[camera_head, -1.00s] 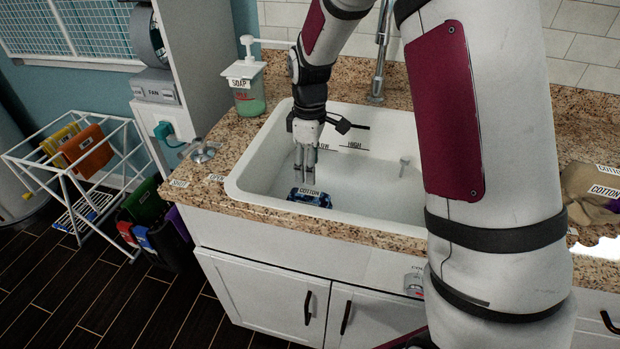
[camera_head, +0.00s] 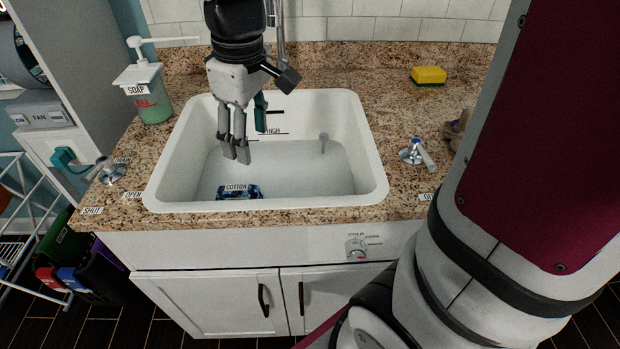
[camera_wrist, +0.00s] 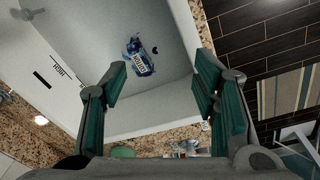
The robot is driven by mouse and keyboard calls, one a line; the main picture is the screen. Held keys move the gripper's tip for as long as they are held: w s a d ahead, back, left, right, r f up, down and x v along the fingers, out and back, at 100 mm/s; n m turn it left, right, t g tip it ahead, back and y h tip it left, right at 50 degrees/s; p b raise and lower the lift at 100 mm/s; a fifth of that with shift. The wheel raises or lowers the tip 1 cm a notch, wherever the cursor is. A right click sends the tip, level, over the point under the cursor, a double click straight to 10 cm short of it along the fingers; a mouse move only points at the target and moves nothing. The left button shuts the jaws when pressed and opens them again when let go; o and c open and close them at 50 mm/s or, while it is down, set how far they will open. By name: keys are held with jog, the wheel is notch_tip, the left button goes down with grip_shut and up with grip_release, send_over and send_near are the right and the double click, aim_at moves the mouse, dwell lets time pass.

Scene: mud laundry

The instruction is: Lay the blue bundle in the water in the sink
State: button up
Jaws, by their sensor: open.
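The blue bundle (camera_head: 239,191), with a white COTTON label, lies low in the white sink (camera_head: 372,165) near its front wall. It also shows in the wrist view (camera_wrist: 138,58), lying on the pale sink bottom with small dark blue patches around it. The water is clear and its level is hard to make out. My gripper (camera_head: 237,155) is above the sink, pointing down, higher than the bundle and apart from it. In the wrist view my gripper (camera_wrist: 160,85) has its green-padded fingers spread wide with nothing between them.
A soap dispenser (camera_head: 148,90) stands left of the sink. A drain lever (camera_head: 110,170) is on the left counter, and a tap handle (camera_head: 418,154) is on the right. A yellow sponge (camera_head: 428,75) lies behind. A temperature dial (camera_head: 356,248) is on the cabinet front.

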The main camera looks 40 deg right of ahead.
jog(key=s+r+m+t, duration=0.1)
jog(key=s+m, duration=0.5)
jog(key=s, duration=1.3)
jog(key=shift+s+r, duration=0.2)
jog(key=shift+r, duration=0.4)
jog(key=shift+r, duration=0.1)
notch_tip(320, 180, up, 8)
jog(key=t+p, duration=0.2)
jog(key=p, duration=0.4)
jog(key=shift+f, duration=0.2)
